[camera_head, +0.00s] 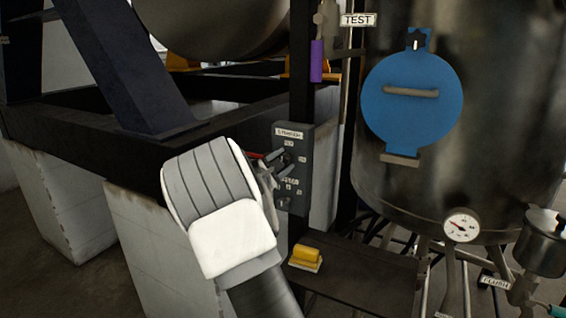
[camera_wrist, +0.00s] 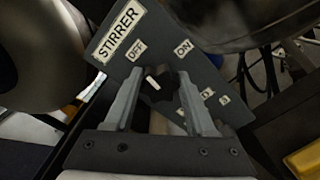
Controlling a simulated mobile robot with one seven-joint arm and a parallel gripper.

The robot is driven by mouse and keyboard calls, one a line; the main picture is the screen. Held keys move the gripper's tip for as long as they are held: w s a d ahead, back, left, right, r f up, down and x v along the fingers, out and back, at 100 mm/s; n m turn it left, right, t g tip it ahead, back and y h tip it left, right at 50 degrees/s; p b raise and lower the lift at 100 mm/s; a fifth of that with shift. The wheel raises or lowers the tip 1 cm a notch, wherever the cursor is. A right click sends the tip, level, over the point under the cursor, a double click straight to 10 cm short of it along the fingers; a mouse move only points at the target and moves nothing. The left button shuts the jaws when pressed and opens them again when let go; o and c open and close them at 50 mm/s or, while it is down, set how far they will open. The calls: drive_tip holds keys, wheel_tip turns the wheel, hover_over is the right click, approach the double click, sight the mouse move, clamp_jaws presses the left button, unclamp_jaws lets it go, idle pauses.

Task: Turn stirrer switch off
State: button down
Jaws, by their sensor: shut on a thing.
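The stirrer switch is a black rotary knob (camera_wrist: 158,87) on a grey panel (camera_wrist: 172,58) labelled STIRRER, with OFF and ON labels above the knob. Its white pointer mark leans up and left, toward the OFF label (camera_wrist: 137,50) rather than the ON label (camera_wrist: 183,47). My gripper (camera_wrist: 159,92) has one finger on each side of the knob and is shut on it. In the head view the panel (camera_head: 304,135) is on a dark post, and my gripper (camera_head: 277,163) reaches it from the left. My gripper partly hides the knob there.
Smaller labels sit lower on the panel. A dark shelf (camera_head: 350,281) with a yellow block (camera_head: 306,255) is below it. A large metal tank with a blue round cover (camera_head: 412,105) and a gauge (camera_head: 461,226) stands to the right. Dark beams lie to the left.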

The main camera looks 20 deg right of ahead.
drive_tip(key=shift+n, duration=0.6)
drive_tip(key=shift+c, duration=1.1)
unclamp_jaws()
drive_tip(key=shift+a, duration=0.1)
drive_tip(key=v, duration=1.7)
drive_tip(key=shift+s, duration=0.15)
